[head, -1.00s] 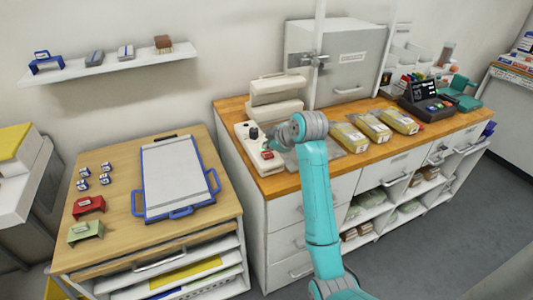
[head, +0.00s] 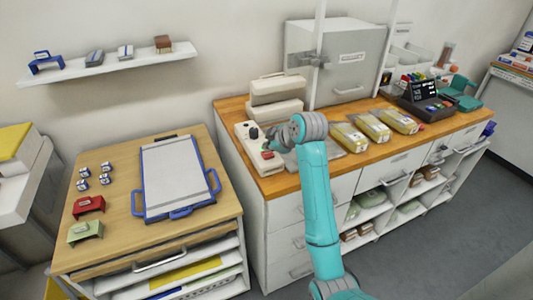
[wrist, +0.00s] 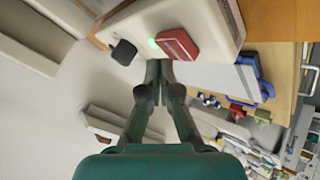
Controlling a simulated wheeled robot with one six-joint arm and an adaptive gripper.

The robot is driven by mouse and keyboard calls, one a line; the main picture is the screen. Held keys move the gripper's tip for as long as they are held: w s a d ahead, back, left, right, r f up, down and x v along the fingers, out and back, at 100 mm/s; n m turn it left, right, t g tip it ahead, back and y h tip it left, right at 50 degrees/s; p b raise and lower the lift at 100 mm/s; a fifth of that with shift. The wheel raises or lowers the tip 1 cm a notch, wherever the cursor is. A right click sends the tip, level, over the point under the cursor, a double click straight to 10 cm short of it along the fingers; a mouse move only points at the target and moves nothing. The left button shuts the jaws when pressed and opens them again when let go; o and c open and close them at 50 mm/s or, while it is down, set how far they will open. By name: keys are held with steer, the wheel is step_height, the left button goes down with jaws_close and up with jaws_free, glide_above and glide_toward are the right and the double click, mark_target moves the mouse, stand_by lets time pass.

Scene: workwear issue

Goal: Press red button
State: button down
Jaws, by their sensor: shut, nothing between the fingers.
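The red button (head: 267,155) is a rectangular cap on the front part of a cream control box (head: 247,156) on the wooden counter. It also shows in the wrist view (wrist: 177,44), raised from the box face, beside a small lit green lamp (wrist: 153,43) and a black knob (wrist: 124,52). My gripper (wrist: 158,66) is shut and empty. Its fingertips are close to the box, by the edge of the red button in the wrist view. In the head view my gripper (head: 271,145) hangs over the box beside the button. I cannot tell whether it touches anything.
A cream machine (head: 276,95) stands behind the box, and a grey cabinet (head: 345,60) with a pole is at its right. Several yellow packets (head: 372,127) lie to the right of my arm. A lower table with a blue-framed board (head: 178,175) is at the left.

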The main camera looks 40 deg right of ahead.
mark_target(268, 154)
steer(key=shift+f, duration=0.1)
stand_by(0.4)
steer(key=shift+f, duration=0.55)
stand_by(0.4)
steer(key=shift+r, duration=0.1)
steer(key=shift+r, duration=0.55)
steer(key=shift+r, duration=3.05)
